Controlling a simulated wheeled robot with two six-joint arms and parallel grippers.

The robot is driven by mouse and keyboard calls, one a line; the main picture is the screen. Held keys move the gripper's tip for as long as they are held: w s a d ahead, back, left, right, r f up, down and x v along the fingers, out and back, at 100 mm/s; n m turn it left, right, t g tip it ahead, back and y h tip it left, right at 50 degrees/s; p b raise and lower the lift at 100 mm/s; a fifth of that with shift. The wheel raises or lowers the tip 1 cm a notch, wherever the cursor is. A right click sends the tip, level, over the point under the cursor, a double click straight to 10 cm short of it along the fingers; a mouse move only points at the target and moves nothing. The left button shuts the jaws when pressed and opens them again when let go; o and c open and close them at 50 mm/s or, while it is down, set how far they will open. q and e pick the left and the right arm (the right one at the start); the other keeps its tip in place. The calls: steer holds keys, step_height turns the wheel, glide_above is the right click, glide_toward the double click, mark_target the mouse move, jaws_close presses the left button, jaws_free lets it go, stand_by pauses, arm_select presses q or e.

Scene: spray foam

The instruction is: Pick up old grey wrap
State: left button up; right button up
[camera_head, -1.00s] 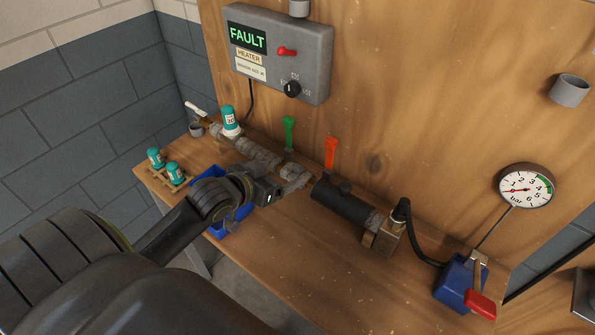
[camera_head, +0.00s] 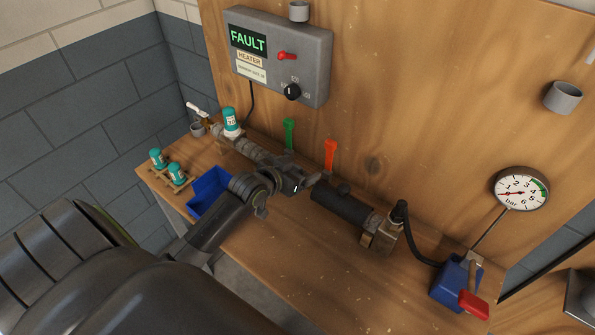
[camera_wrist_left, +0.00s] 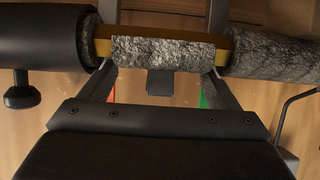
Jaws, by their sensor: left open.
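The old grey wrap (camera_wrist_left: 163,53) is a short, rough grey piece lying along a brass-coloured pipe (camera_wrist_left: 185,32) in the left wrist view. My left gripper (camera_wrist_left: 160,70) is open, with one finger near each end of this piece. I cannot tell whether the fingers touch it. In the head view my left gripper (camera_head: 308,184) is at the pipe, just left of the black sleeve (camera_head: 342,205), and largely hides the short piece. A longer grey-wrapped stretch (camera_head: 250,150) continues to the left; it also shows at the right of the wrist view (camera_wrist_left: 272,55). My right gripper is not in view.
A blue bin (camera_head: 207,190) stands left of my gripper. Green (camera_head: 289,133) and red (camera_head: 331,155) handles rise behind the pipe. The front of the bench is clear.

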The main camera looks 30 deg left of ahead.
arm_select(q)
steer(key=c, duration=0.7)
steer(key=shift+r, duration=0.1)
steer(key=shift+c, duration=0.2)
